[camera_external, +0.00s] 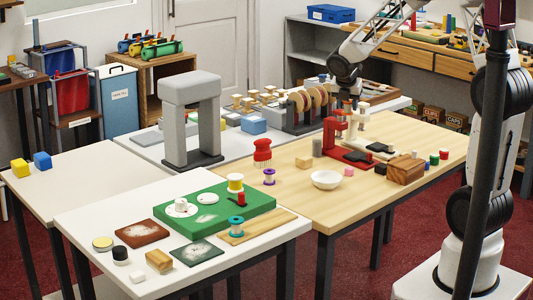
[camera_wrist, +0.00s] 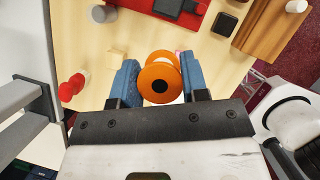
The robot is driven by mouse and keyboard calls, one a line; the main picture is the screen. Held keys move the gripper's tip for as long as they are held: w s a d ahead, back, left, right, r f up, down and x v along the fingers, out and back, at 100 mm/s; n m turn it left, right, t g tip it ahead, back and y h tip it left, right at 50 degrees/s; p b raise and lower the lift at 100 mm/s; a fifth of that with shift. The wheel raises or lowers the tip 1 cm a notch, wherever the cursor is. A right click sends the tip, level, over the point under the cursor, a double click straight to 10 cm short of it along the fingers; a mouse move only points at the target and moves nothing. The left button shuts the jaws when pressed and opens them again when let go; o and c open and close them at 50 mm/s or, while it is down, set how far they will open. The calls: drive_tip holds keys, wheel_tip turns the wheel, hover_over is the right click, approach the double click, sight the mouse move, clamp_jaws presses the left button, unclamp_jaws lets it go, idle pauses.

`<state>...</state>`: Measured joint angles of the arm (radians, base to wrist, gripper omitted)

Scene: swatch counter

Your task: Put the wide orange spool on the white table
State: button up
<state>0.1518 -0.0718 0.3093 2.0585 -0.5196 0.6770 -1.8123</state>
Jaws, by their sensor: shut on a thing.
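In the wrist view, the wide orange spool (camera_wrist: 158,68) is between the two blue fingers of my gripper (camera_wrist: 160,82), which is shut on it. Its round end with a dark centre hole faces the camera. It is held above the wooden table (camera_wrist: 85,50). In the external view, my gripper (camera_external: 347,98) is over the far part of the wooden table (camera_external: 285,195), by the red press (camera_external: 335,135); I cannot make out the spool there. A white table (camera_external: 280,235) stands at the front, and another white-topped table (camera_external: 75,165) is at the left.
The front white table bears a green board (camera_external: 255,200) with spools and discs, plus dark swatches. The left white table is mostly bare, with yellow and blue cubes (camera_external: 42,160). A grey arch (camera_external: 190,110) stands behind. A white bowl (camera_external: 325,180) and wooden block (camera_external: 405,169) sit on the wooden table.

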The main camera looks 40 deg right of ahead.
wheel_tip(320, 180, up, 8)
drive_tip(key=shift+r, duration=0.2)
wheel_tip(320, 180, down, 28)
drive_tip(key=shift+f, duration=0.15)
drive_tip(key=shift+v, duration=1.25)
drive_tip(key=shift+d+f, duration=0.1)
idle(0.4)
drive_tip(key=shift+x, duration=1.05)
drive_tip(key=shift+r, duration=2.75)
drive_tip(key=shift+f, duration=0.15)
